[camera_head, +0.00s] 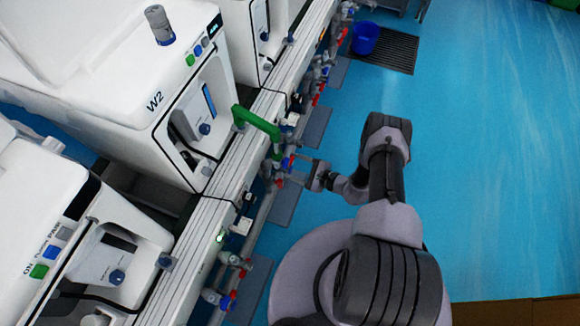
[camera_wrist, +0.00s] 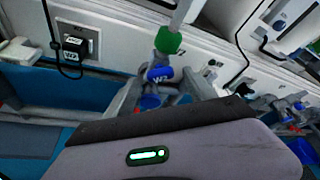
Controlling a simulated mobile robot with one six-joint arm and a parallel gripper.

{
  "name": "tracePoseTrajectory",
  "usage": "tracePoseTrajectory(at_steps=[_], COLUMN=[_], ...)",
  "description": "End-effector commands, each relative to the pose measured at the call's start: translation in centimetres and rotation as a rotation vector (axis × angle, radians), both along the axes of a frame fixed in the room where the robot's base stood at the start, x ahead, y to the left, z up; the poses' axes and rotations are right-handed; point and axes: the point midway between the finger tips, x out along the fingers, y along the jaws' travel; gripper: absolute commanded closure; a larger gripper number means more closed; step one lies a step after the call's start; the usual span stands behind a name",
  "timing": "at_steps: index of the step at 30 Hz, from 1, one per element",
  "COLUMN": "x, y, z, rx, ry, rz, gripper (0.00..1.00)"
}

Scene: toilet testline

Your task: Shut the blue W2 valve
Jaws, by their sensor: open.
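In the wrist view, the blue W2 valve handle (camera_wrist: 160,74) sits on a grey pipe below a green fitting (camera_wrist: 168,40). My gripper (camera_wrist: 163,86) is open, with one finger on each side of the valve. I cannot tell whether either finger touches it. The lower part of the valve is partly hidden by my gripper. In the head view, my gripper (camera_head: 303,166) is beside the pipes below the W2 machine (camera_head: 130,125). A small blue handle (camera_head: 287,162) shows at its fingertips, with a red handle (camera_head: 280,183) just below.
A green pipe (camera_head: 258,123) sticks out from the bench front above the valves. More valves with red and blue handles (camera_head: 232,259) line the bench. A blue bucket (camera_head: 365,37) stands on a floor grate at the back. The blue floor (camera_head: 490,150) to the right is clear.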

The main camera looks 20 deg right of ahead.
Motion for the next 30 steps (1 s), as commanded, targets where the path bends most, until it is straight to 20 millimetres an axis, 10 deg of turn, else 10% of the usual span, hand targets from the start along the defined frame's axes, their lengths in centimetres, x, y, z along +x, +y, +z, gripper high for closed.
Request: tracePoseTrajectory(at_steps=[14,24,30], x=[1.9,1.9,1.9], y=[1.6,1.6,1.6], z=[-0.8,-0.8,-0.8], rx=[-0.001,-0.001,0.009], ry=[0.0,0.0,0.015], rz=[0.0,0.001,0.001], gripper=[0.36,0.99,0.99])
